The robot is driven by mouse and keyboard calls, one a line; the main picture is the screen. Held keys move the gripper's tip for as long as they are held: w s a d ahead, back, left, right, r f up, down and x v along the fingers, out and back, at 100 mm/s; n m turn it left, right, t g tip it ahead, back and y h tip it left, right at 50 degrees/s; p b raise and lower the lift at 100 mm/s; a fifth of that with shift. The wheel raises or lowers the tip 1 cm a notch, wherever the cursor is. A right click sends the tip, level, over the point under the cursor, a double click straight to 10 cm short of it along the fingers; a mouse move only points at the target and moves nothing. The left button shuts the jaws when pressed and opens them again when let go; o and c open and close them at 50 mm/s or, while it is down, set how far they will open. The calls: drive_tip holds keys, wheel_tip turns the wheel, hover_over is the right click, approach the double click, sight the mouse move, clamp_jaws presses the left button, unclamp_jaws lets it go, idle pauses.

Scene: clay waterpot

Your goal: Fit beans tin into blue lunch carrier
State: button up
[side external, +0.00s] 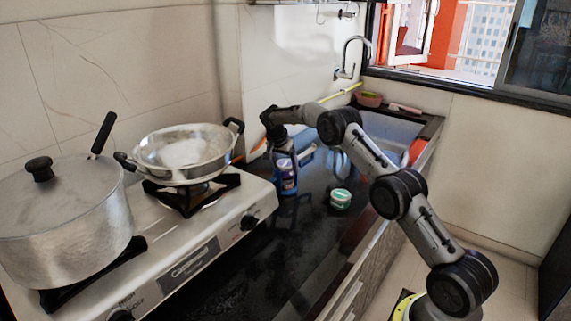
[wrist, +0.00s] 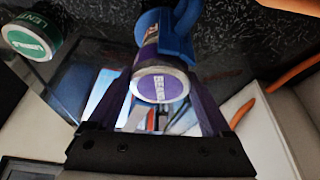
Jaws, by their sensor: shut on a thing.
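The beans tin (wrist: 160,84) has a purple body and a pale lid marked BEANS. In the wrist view it sits between the two fingers of my gripper (wrist: 161,76), which is shut on it. In the side view my gripper (side external: 284,150) points down with the purple tin (side external: 287,176) below it. The blue lunch carrier (wrist: 182,35) shows right beside and beyond the tin in the wrist view. Its inside is mostly hidden, so I cannot tell whether the tin is in it or only against it.
A green-lidded lentils tin (side external: 340,198) stands to the right on the dark counter, also at upper left in the wrist view (wrist: 32,38). A stove with a lidded pot (side external: 70,215) and a steel wok (side external: 185,152) is on the left. The sink (side external: 390,132) lies behind. The front counter is clear.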

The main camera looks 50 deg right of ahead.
drive_tip(key=shift+f, duration=0.65)
drive_tip(key=o, duration=1.6)
drive_tip(key=shift+f, duration=0.1)
drive_tip(key=v, duration=1.4)
drive_tip(key=shift+d, duration=0.1)
